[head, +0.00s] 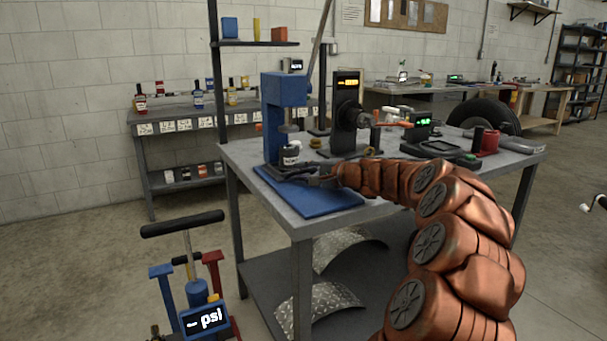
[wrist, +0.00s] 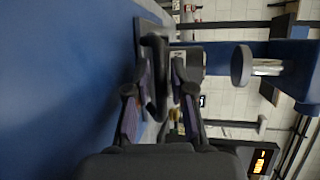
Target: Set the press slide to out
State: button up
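The blue press (head: 285,100) stands on the near left of the workbench, with a blue base plate (head: 325,200) in front of it. Its round grey ram end (wrist: 241,66) and bright rod show in the wrist view. The press slide is a grey plate (wrist: 148,32) low under the ram, with a dark handle (wrist: 156,72) towards me. My gripper (head: 308,178) reaches in low over the plate from the right. A white and black cylinder (head: 290,156) stands under the ram.
A black device with an orange display (head: 347,110) stands right of the press. A blue and red pump with a psi display (head: 207,318) stands on the floor at the front left.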

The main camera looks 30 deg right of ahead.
jog(key=shift+c, duration=0.2)
grip_shut()
dwell(0.4)
